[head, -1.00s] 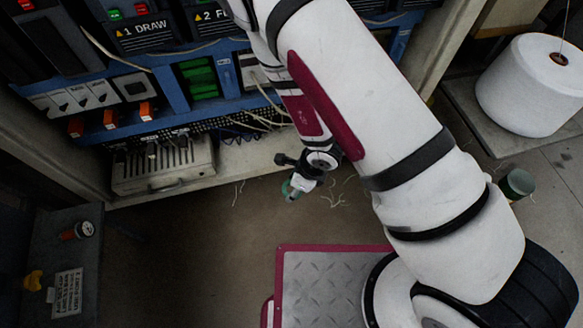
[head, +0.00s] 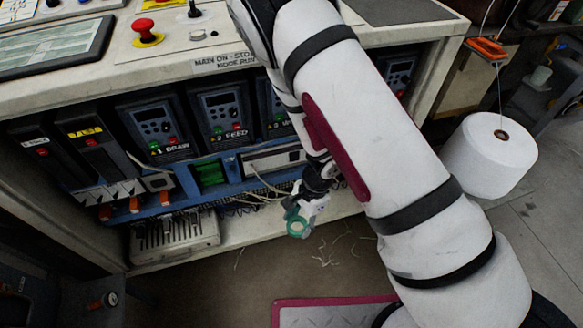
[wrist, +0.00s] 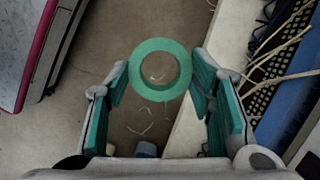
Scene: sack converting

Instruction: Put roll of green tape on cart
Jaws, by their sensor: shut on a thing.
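The roll of green tape (wrist: 134,70) is a flat ring held between the fingertips of my gripper (wrist: 158,82) in the wrist view, with floor visible through its hole. In the head view the green tape (head: 290,216) hangs below my gripper (head: 306,208), in front of the blue machine's lower shelf and apart from it. My gripper is shut on the tape, a finger at each side. I cannot make out a cart with certainty in either view.
The control cabinet (head: 150,195) with drives and switches stands close behind the gripper. Loose threads (head: 330,245) lie on the floor below. A large white yarn cone (head: 490,155) stands at right.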

